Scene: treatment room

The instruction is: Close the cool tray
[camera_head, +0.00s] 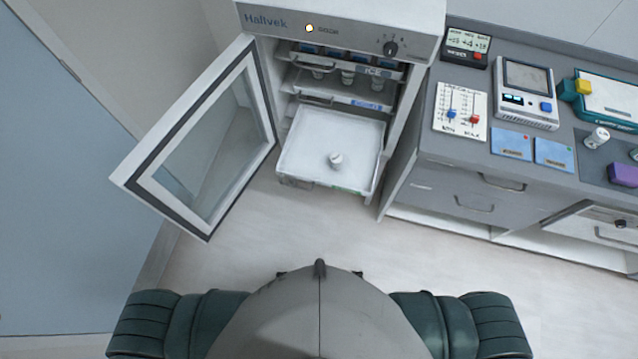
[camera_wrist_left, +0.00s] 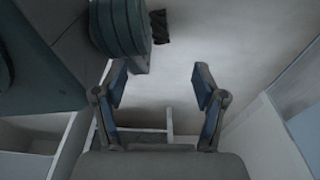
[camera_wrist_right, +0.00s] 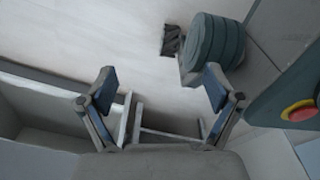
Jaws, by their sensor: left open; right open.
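The cool tray (camera_head: 310,140) is the white lower tray of the fridge and is pulled out toward me in the head view. A small white vial (camera_head: 336,159) stands on it. Other trays (camera_head: 345,92) above it hold several vials and sit further in. The fridge door (camera_head: 205,135) with its glass pane stands swung open to the left. My left gripper (camera_wrist_left: 160,85) is open and empty in the left wrist view. My right gripper (camera_wrist_right: 160,85) is open and empty in the right wrist view. Neither gripper shows in the head view, and neither is near the tray.
A grey counter (camera_head: 440,160) to the right of the fridge carries a monitor (camera_head: 527,90), a slider chart (camera_head: 461,111), blue cards (camera_head: 511,144) and a purple block (camera_head: 623,175). A drawer (camera_head: 590,225) at the lower right looks partly open. The floor before the fridge is clear.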

